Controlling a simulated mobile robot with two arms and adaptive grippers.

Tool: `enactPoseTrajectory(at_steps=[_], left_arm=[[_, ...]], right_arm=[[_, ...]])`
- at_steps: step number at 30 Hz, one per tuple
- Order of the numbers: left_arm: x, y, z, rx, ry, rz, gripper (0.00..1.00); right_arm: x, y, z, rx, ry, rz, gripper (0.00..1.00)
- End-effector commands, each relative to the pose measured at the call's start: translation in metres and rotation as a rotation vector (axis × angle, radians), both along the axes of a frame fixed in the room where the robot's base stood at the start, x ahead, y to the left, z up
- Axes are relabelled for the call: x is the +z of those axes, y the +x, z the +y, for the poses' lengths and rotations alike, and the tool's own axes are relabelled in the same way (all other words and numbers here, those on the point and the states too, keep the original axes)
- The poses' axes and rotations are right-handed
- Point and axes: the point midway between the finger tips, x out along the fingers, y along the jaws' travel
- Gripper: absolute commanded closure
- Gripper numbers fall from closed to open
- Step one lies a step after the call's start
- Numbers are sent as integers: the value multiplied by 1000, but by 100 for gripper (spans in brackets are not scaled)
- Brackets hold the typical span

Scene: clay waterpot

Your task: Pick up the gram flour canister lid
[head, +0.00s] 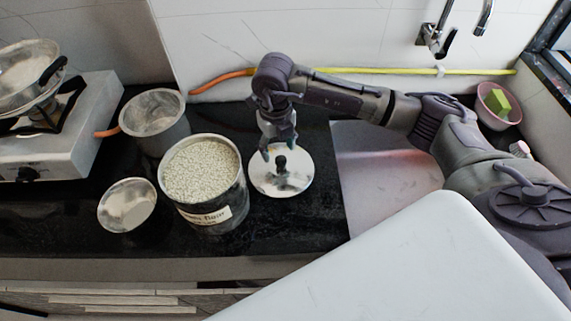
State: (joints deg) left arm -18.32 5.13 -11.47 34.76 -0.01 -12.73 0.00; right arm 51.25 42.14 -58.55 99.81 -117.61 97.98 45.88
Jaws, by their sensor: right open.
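The gram flour canister lid (297,183) is a shiny round metal disc with a dark knob in its middle. It lies on the black counter, right of the open canister (209,212). The canister is metal with a paper label and is filled with pale grains or flour. My right gripper (279,154) points down over the lid, with its open fingers around or just above the knob. I cannot tell whether the fingers touch the knob. My left gripper is not in view.
A metal bowl (127,205) and an empty metal pot (154,120) stand left of the canister. A stove (70,135) with a pan is farther left. A sink (375,165) lies right of the lid. A pink bowl (493,119) with a green block is at the far right.

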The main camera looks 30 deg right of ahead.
Motion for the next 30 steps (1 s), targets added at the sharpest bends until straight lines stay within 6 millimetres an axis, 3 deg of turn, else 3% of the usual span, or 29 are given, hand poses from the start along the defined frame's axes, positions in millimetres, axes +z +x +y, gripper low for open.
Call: enactPoseTrajectory(at_steps=[5, 10, 15, 23, 30], left_arm=[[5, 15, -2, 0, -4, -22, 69], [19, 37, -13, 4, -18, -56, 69], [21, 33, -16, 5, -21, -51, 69], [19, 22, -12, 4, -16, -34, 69], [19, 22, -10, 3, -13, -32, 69]], right_arm=[[-11, -1, -1, -2, -1, 2, 39], [-34, -4, -5, -2, -2, 5, 39], [-55, -3, -5, -1, -1, 1, 39], [-59, -2, -5, 0, -1, -1, 39], [-58, -2, -5, -1, -1, -1, 78]])
